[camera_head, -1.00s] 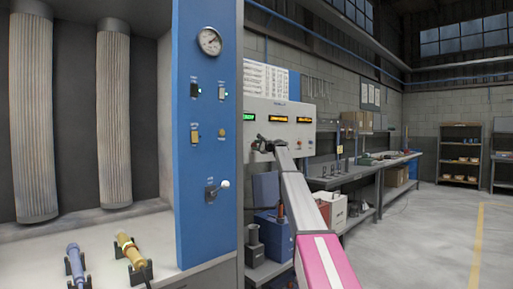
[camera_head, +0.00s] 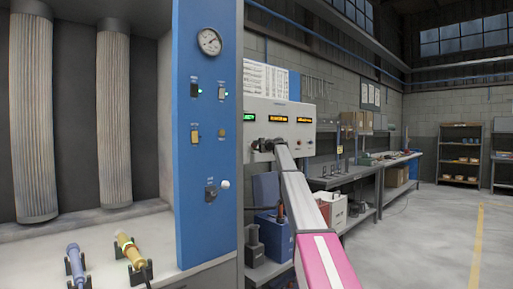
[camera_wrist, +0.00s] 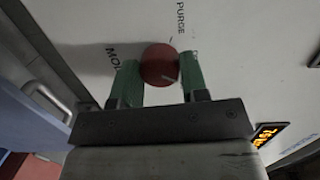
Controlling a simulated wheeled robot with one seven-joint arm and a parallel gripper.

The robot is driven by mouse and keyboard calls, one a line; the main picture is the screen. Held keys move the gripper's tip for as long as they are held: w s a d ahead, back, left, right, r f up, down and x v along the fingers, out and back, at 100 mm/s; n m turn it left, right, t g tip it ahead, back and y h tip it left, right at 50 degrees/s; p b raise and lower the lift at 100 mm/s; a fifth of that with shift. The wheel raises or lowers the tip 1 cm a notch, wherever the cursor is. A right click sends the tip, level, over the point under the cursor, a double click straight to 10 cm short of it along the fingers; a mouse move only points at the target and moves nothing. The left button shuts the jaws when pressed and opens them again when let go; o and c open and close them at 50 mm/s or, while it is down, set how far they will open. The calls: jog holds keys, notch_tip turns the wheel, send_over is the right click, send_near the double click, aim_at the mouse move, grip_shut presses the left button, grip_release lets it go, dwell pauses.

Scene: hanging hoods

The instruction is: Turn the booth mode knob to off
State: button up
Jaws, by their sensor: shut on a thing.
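The booth mode knob (camera_wrist: 159,66) is round and red, with a pale pointer mark near its lower right edge in the wrist view. It sits on a light panel below the printed word PURGE. My gripper (camera_wrist: 156,80) has its two green fingers on either side of the knob, shut on it. Part of a label starting "MO" shows left of the knob, and another label is mostly hidden by the right finger. In the head view my gripper (camera_head: 264,146) is at the lower face of the white control panel (camera_head: 285,109); the knob cannot be made out there.
Lit displays (camera_head: 278,119) sit on the panel above my gripper. A blue column (camera_head: 207,130) with gauge, switches and a white-tipped lever stands left. A workbench (camera_head: 345,178) runs along the wall behind my arm. Open floor (camera_head: 425,235) lies right.

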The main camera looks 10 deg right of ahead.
jog(key=n+h, duration=0.1)
jog(key=n, duration=0.4)
jog(key=shift+n, duration=0.4)
dwell(0.4)
jog(key=o, duration=0.9)
jog(key=v, duration=1)
jog(key=shift+s+d, duration=0.15)
jog(key=shift+s, duration=0.25)
